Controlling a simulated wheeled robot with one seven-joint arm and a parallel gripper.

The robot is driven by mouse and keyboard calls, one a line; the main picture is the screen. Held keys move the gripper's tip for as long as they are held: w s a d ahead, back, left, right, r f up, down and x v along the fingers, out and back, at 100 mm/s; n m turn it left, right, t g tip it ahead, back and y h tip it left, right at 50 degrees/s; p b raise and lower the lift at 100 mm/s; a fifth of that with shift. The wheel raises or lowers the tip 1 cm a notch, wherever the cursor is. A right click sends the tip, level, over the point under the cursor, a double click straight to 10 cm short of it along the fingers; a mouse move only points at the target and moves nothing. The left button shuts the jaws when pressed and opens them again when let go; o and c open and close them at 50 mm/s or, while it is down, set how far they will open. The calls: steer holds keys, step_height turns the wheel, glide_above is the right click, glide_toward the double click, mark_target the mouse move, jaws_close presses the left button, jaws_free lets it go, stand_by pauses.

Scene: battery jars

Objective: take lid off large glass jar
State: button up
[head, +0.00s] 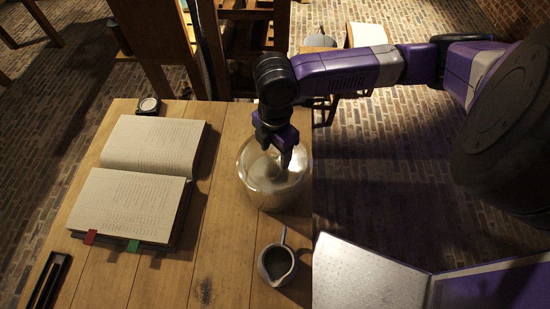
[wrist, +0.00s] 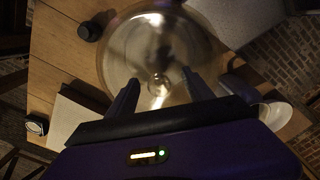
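The large glass jar (head: 262,192) stands on the wooden table near its right edge. It is round and shiny. Its lid (wrist: 150,38) fills the upper middle of the wrist view and has a small round knob (wrist: 158,85). My gripper (head: 281,158) points down over the jar's top. In the wrist view my gripper (wrist: 161,90) is open, with one dark finger on each side of the knob. I see gaps between the fingers and the knob. The head view does not show clearly how high the fingertips are above the lid.
An open book (head: 145,175) lies left of the jar, with a small round dial (head: 149,105) beyond it. A small pitcher (head: 277,263) stands in front of the jar. A dark tray (head: 47,283) lies at front left. Chairs stand behind the table. A small dark object (wrist: 90,31) is near the lid.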

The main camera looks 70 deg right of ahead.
steer(key=shift+f, duration=0.25)
jaws_close()
